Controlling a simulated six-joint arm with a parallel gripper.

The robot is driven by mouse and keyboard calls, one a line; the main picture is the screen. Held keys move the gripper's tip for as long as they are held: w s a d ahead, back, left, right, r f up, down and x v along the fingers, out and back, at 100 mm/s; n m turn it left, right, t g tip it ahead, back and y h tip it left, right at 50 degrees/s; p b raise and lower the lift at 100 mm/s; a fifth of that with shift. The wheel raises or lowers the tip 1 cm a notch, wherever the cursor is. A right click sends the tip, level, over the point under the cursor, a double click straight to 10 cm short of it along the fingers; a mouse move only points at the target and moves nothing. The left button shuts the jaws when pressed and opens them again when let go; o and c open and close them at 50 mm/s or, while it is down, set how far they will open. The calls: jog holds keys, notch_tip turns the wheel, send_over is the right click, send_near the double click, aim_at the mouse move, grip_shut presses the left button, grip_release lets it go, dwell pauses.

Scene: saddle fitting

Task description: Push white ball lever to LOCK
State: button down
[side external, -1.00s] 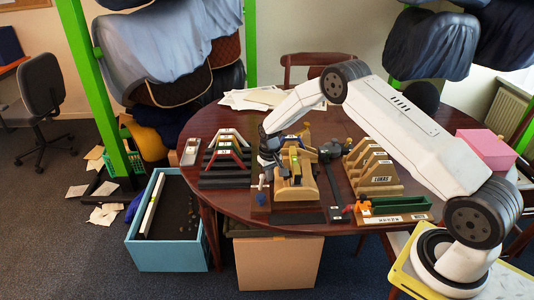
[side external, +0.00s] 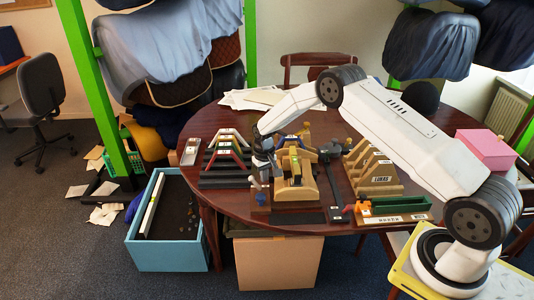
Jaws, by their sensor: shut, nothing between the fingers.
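A small white ball (side external: 252,180), which looks like the lever's knob, shows at the left side of the wooden saddle fixture (side external: 295,190) on the round table. My gripper (side external: 258,174) is shut and empty, pointing down right beside the ball at the fixture's left end. Whether its fingertips touch the ball is too small to tell. The lever's arm and any LOCK marking cannot be made out. The fixture is a tan wooden block on a dark base.
A dark stepped rack with red and white angled pieces (side external: 228,155) stands close on the left. A dark upright clamp (side external: 330,160) and a wooden slotted rack (side external: 378,178) stand to the right. A green tray (side external: 400,204) lies at the front right. A blue bin (side external: 165,240) is on the floor.

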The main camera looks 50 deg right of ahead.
jog(key=shift+s+d, duration=0.4)
jog(key=shift+d, duration=0.05)
jog(key=shift+r, duration=0.15)
notch_tip(320, 180, up, 7)
dwell(1.3)
jog(key=s+a+r+n+t, duration=0.1)
jog(key=s+a+r+n, duration=0.1)
jog(key=s+a+r, duration=0.8)
jog(key=s+a+r+n+t, duration=0.1)
jog(key=s, duration=1.5)
jog(key=shift+s+a+r+t, duration=0.2)
jog(key=shift+a+r+t, duration=0.05)
jog(key=shift+a+t, duration=0.05)
